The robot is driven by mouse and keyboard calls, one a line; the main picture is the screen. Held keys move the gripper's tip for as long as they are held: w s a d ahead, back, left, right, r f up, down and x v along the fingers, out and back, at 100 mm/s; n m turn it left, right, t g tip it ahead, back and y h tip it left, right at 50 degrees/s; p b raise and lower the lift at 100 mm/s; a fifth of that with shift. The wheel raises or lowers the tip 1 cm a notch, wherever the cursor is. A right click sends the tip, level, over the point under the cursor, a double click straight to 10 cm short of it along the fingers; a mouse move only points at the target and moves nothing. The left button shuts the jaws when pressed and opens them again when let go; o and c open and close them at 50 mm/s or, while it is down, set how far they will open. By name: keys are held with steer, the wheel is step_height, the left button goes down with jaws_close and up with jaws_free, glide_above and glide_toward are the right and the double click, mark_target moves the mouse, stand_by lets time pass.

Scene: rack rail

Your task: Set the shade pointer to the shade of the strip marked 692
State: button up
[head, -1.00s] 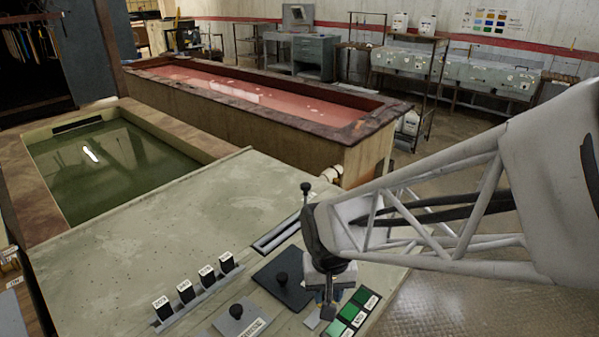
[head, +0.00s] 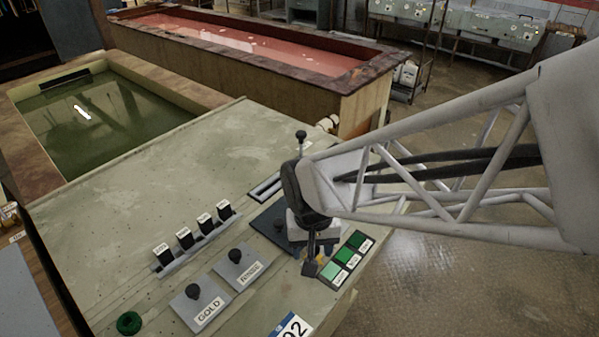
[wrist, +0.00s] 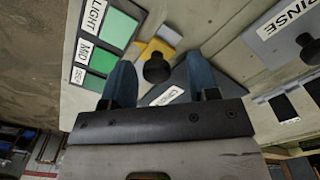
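The shade panel (head: 345,262) has three green swatches, from light to deep; in the wrist view the LIGHT swatch (wrist: 118,28) and MID swatch (wrist: 102,60) are legible. A yellow piece (wrist: 165,33), perhaps the pointer, lies beside them. My gripper (head: 310,268) is low beside the swatches. In the wrist view its blue fingers (wrist: 160,84) are apart, with a black knob (wrist: 156,68) showing between them; I cannot tell if they touch it.
Black tags (head: 184,238) with small white labels stand in a rack. A dark plate (head: 265,222) is partly behind my gripper. A green ring (head: 129,323) lies front left. The bench's back left is clear.

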steer(key=shift+r, duration=3.9)
steer(key=shift+d+r, duration=0.25)
steer(key=shift+d, duration=0.1)
steer(key=s+d+r+t, duration=0.1)
steer(key=s+d+r, duration=0.2)
steer(key=d, duration=0.2)
steer(key=s+d+r+t, duration=0.1)
steer(key=s+d+r, duration=0.1)
steer(key=d, duration=0.4)
steer(key=shift+s+r+t, duration=0.3)
steer(key=shift+s+r, duration=0.1)
steer(key=shift+d, duration=0.1)
